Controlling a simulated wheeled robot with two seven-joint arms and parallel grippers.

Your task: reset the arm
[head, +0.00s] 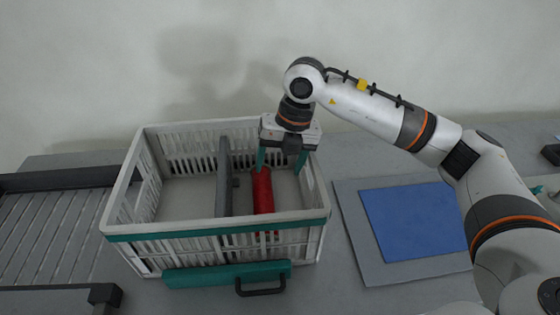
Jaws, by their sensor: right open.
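My right gripper (281,160) hangs from the right arm, pointing down into the crate (215,228) near its back right. Its green fingers are open, one on each side of the far end of a red bobbin (263,192). The red bobbin lies in the crate's right compartment, beside a grey divider (223,178). I cannot tell whether a finger touches the bobbin. My left gripper is not in view.
A blue mat (414,220) on a grey board lies to the right. A roller conveyor (45,235) is at the left. The crate's left compartment looks empty.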

